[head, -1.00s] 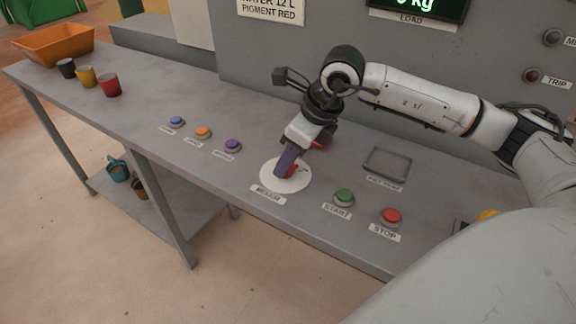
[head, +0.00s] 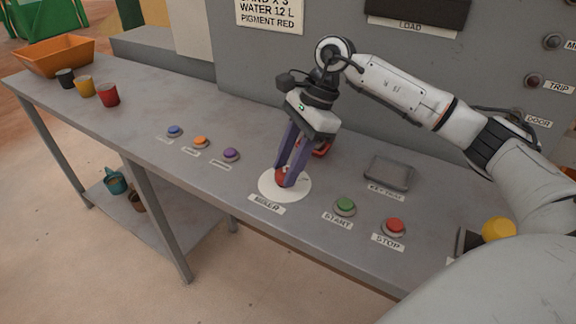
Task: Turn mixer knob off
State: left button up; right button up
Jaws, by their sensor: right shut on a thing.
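The mixer knob (head: 282,174) is red and sits on a white round plate (head: 303,190) labelled MIXER, near the front edge of the grey counter. My right gripper (head: 288,179) reaches down from above with its two purple fingers around the knob, shut on it. The fingers hide much of the knob, so its pointing direction cannot be read. My left gripper is not in view.
Green START (head: 345,204) and red STOP (head: 395,226) buttons are to the right, with a grey tray (head: 388,173) behind. Blue, orange and purple buttons (head: 231,154) are to the left. A red thing (head: 322,149) is partly hidden behind the gripper. Cups stand far left.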

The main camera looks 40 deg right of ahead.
jog(key=shift+w+n+g, duration=0.1)
jog(key=shift+n+g, duration=0.4)
jog(key=shift+n, duration=0.6)
jog(key=o, duration=1)
jog(key=shift+d+r, duration=0.1)
jog(key=v, duration=1)
